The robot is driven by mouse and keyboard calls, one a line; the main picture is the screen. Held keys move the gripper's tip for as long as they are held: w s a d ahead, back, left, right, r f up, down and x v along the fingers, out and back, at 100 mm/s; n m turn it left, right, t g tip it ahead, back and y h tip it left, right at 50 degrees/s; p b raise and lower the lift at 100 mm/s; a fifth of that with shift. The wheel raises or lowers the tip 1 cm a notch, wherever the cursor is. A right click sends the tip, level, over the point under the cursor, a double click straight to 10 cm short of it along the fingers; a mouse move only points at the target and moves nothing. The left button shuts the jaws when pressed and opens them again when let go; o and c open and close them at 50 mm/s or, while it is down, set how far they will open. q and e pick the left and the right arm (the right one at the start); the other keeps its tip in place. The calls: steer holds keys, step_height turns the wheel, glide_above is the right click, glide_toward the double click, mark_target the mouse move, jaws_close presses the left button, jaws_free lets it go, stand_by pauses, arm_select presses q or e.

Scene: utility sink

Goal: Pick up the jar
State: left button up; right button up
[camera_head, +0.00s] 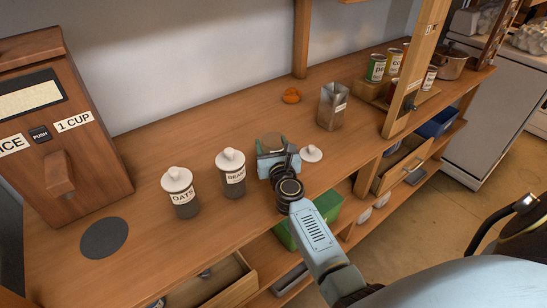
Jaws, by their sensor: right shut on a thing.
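My right gripper (270,162) reaches over the counter from the lower right. A white knobbed lid (311,153) shows just right of the gripper, apparently on the counter. A lidded jar marked BEANS (232,174) stands upright close to the gripper's left. A lidded jar marked OATS (181,193) stands farther left. My left gripper is not in view.
The wooden counter (150,150) has a wooden dispenser (60,120) at left and a dark round disc (104,238). A metal container (332,105) and an orange item (291,96) stand behind. A wooden post (415,70) rises at right, near several cans. Open drawers (405,165) jut out below.

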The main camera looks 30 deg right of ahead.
steer(key=shift+c, duration=0.6)
steer(key=shift+r, duration=0.15)
